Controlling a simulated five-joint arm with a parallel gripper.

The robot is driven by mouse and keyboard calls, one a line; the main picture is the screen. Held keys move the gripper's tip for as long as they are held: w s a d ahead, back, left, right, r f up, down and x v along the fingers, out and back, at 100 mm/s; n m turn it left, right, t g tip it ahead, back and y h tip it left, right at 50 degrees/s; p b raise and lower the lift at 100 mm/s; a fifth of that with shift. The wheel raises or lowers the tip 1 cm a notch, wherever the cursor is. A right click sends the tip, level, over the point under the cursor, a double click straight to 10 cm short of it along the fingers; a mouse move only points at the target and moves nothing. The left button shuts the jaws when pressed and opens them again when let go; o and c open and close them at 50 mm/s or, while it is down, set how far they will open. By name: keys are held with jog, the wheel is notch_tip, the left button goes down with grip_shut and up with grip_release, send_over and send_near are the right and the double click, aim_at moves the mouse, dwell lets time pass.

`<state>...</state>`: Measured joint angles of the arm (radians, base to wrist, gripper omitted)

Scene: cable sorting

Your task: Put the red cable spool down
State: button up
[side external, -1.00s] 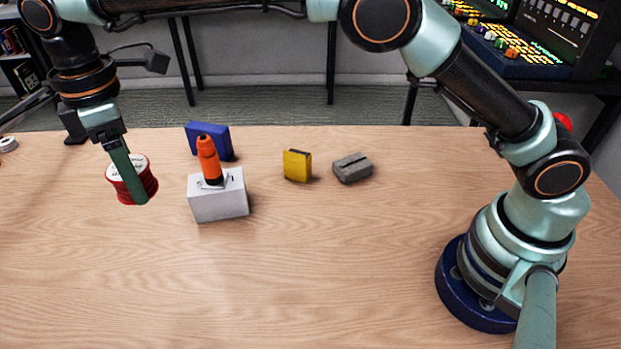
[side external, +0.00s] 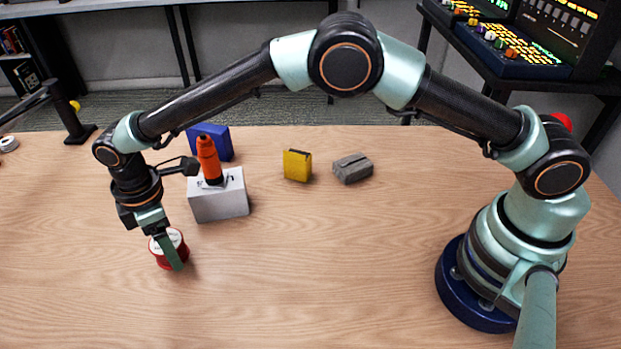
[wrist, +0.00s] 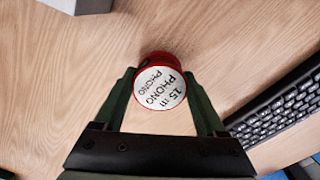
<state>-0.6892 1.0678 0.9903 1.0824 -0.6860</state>
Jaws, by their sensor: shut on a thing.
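The red cable spool (side external: 163,257) has a white top label, which reads "15 m PHONO" in the wrist view (wrist: 160,88). My gripper (side external: 172,254) is shut on the spool, with a green finger on each side of it in the wrist view (wrist: 161,100). In the side view the spool is low, at or just above the wooden table (side external: 330,270). I cannot tell whether its base touches the wood. One finger hides part of the spool in the side view.
A white box (side external: 220,200) stands behind the spool, with an orange-handled tool (side external: 209,160) on it. A blue box (side external: 222,140), a yellow block (side external: 297,166) and a grey block (side external: 353,168) stand further back. A keyboard (wrist: 285,100) lies near the gripper in the wrist view. The table's middle front is clear.

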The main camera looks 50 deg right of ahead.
jog(key=shift+f, duration=1.25)
jog(key=shift+f, duration=0.1)
jog(key=o, duration=1.4)
jog(key=shift+o, duration=0.2)
